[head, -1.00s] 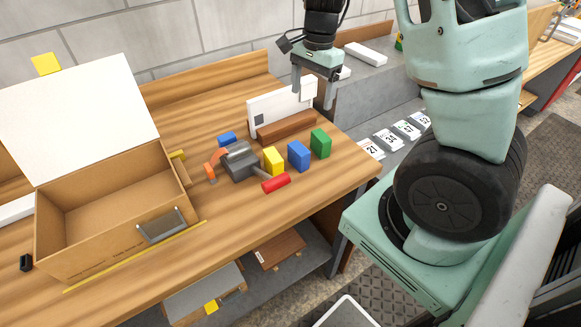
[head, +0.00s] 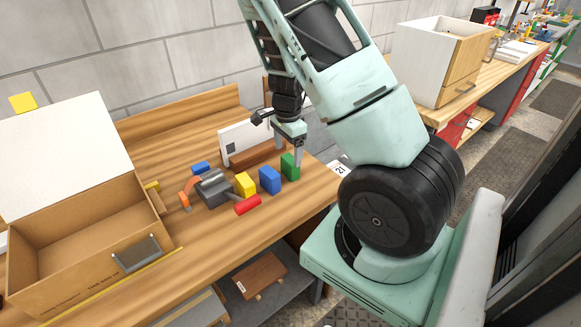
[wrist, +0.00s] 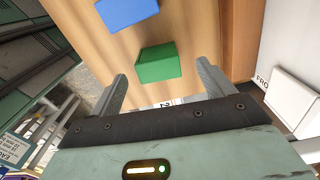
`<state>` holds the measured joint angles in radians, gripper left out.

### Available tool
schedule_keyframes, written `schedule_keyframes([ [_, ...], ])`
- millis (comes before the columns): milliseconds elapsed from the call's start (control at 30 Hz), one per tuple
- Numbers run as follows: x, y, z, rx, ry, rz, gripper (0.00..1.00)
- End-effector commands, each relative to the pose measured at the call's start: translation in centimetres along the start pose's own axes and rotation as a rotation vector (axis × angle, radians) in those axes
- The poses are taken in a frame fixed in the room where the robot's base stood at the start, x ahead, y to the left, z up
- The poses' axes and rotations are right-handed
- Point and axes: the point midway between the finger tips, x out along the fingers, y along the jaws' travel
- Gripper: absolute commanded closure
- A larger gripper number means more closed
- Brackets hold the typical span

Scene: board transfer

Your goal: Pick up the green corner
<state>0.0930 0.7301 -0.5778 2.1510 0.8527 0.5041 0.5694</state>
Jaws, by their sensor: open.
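The green block (head: 290,166) stands on the wooden table at the right end of a row of coloured blocks. My gripper (head: 286,152) is open and empty, just above and behind the green block, with its fingers pointing down. In the wrist view the green block (wrist: 160,63) lies ahead of and roughly between the open fingers of my gripper (wrist: 162,80). I see no contact between the fingers and the block.
A blue block (head: 270,180) stands close left of the green one, then a yellow block (head: 245,184). A white board (head: 238,140) stands behind. An open cardboard box (head: 85,250) is at left.

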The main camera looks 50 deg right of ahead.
Motion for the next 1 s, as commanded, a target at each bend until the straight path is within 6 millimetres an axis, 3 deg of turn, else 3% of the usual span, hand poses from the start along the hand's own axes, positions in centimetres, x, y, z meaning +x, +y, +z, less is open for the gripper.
schedule_keyframes([
  [167,1.1,0.1,0.0,0.001,0.0,0.001,0.19],
  [500,5.5,0.4,-0.1,0.0,-0.001,0.001,0.19],
  [767,5.8,0.3,-0.1,0.0,-0.001,-0.001,0.19],
  [933,5.8,0.4,-0.1,0.0,-0.001,-0.001,0.61],
  [1000,5.8,0.4,-0.1,0.0,-0.001,-0.001,0.67],
])
